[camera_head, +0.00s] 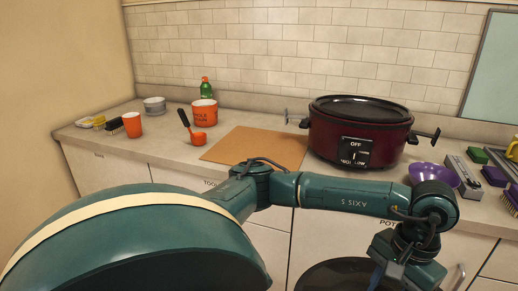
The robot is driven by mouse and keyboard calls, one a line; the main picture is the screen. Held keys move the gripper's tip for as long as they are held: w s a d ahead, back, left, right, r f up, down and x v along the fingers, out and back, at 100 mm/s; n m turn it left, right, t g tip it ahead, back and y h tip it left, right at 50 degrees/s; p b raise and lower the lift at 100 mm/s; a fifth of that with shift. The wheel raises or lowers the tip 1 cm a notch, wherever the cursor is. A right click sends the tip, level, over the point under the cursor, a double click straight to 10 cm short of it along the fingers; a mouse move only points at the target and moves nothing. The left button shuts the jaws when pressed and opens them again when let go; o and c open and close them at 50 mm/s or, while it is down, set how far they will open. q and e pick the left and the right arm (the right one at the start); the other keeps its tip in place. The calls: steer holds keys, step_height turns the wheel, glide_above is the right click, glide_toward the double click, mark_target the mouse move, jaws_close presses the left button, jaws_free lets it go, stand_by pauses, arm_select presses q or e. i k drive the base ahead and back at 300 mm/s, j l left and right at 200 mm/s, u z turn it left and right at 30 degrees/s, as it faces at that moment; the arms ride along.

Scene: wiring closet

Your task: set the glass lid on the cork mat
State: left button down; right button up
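The cork mat (252,147) is a flat tan-brown rectangle lying bare on the counter, left of the slow cooker. The dark red slow cooker (335,135) stands right of it, with a dark oval top; I cannot tell whether this is a glass lid or the open pot. A dark rounded shape (335,274) is cut off at the bottom edge; I cannot tell what it is. My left arm crosses the front, its gripper (392,270) low at the bottom right, in front of the cabinets. Its fingers are unclear. My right gripper is not in view.
Left of the mat are an orange ladle (198,138), an orange canister (205,113), a green bottle (206,87), an orange cup (132,125) and a grey bowl (155,106). A purple bowl (425,172), a stapler-like tool (464,172) and brushes crowd the right.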

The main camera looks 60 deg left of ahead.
mark_target(258, 147)
steer(key=k+j+z, duration=0.1)
steer(key=k+j, duration=0.2)
steer(key=j, duration=0.25)
steer(key=k+j, duration=0.35)
steer(key=j, duration=0.2)
steer(key=k+j+z, duration=0.15)
steer(key=k+j, duration=0.15)
steer(key=j, duration=0.2)
steer(key=k+j, duration=0.35)
steer(key=j, duration=0.15)
steer(key=z, duration=0.05)
